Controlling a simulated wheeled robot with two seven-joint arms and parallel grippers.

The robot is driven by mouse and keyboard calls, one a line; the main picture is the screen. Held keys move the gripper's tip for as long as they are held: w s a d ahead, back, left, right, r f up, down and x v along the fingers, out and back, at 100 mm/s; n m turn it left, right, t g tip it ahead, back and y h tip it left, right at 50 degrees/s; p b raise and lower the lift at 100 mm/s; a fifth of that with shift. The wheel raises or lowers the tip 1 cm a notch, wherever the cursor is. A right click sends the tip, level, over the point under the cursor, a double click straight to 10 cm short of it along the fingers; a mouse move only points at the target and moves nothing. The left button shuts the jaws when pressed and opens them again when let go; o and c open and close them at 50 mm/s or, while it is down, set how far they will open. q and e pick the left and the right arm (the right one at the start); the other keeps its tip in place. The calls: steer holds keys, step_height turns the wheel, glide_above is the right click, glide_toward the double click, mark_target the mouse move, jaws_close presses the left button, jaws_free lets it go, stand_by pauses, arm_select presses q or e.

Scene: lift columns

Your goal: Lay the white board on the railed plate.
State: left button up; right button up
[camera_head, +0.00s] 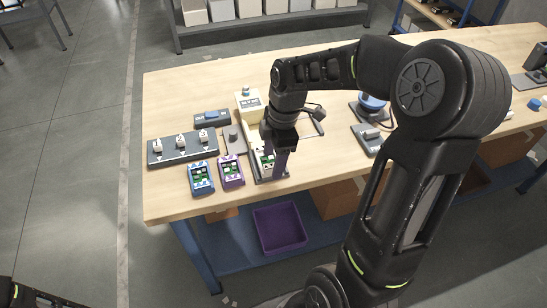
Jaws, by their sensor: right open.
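The gripper and wrist hide part of the plate and board, and I cannot tell whether the fingers touch the board. Only a dark part of my left arm shows at the bottom left corner; its gripper is out of view.
A blue tray (201,178) and a purple tray (231,171) with green boards lie close left of the plate. A dark switch panel (182,147) lies behind them. A beige box (249,105) stands behind the gripper. The table's far left corner is clear.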

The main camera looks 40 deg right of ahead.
steer(key=shift+r+p, duration=1.7)
steer(key=shift+r, duration=0.85)
